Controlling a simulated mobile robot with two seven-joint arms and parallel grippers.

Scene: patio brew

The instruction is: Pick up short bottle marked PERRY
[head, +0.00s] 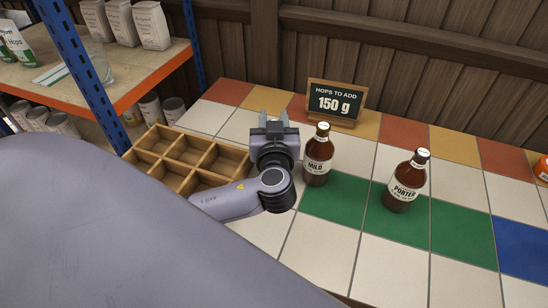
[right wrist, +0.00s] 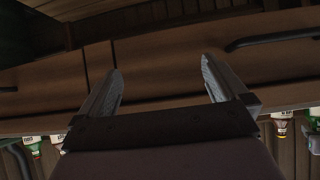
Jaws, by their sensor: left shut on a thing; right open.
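No label reading PERRY can be read in either view. My left gripper (head: 275,121) is in the middle of the head view, beside the right side of the wooden divided crate (head: 203,171). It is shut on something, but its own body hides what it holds. A brown bottle marked MILD (head: 317,160) stands upright just right of it. A brown bottle marked PORTER (head: 405,184) stands farther right on green tiles. My right gripper (right wrist: 160,78) is open and empty in the right wrist view, away from these bottles.
A chalkboard sign reading 150 g (head: 333,102) stands behind the bottles. A shelf with a blue post (head: 84,72) holds bags and cans at the left. An orange item (head: 542,170) is cut off at the right edge. The tiled counter's front is clear.

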